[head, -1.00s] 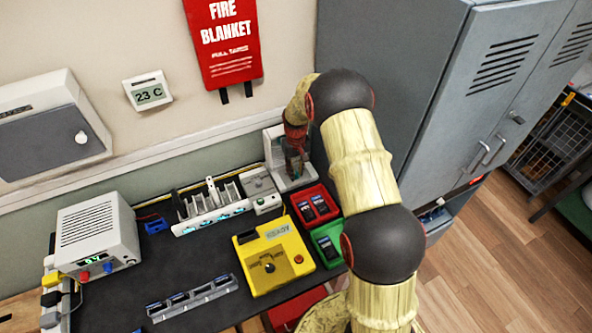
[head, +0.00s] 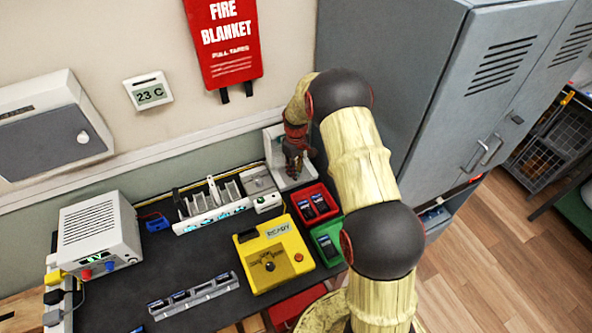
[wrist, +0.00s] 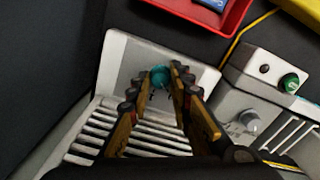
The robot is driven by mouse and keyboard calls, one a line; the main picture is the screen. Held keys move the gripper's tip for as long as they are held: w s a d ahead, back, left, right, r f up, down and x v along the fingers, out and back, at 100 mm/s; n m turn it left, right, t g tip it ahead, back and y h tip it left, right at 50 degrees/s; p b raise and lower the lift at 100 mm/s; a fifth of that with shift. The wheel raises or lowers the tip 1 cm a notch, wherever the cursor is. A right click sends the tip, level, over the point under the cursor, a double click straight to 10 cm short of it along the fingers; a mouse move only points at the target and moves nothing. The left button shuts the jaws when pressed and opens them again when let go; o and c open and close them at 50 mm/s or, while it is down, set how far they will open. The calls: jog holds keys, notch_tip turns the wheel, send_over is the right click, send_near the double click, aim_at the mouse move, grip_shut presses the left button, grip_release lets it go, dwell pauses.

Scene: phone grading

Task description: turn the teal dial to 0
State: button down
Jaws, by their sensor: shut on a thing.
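The teal dial (wrist: 160,74) shows in the wrist view between the two fingertips, against the pale upright plate of a grey-white ribbed fixture (wrist: 120,58). My gripper (wrist: 161,82) is shut on the dial, one finger on each side. The dial's pointer and any scale marks cannot be read. In the head view my gripper (head: 293,160) is at the pale fixture (head: 272,150) at the back right of the bench, beside the grey cabinet, and hides the dial.
A white box with a green button and grey knob (wrist: 247,122) stands close right of the fixture in the wrist view. In the head view, a red tray (head: 333,207), a green tray (head: 318,236) and a yellow READY box (head: 252,250) lie nearby. The grey cabinet (head: 400,90) stands close right.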

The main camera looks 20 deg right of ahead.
jog(key=c, duration=1.6)
grip_release()
jog(key=shift+r, duration=0.1)
notch_tip(320, 180, up, 12)
jog(key=shift+f, duration=0.1)
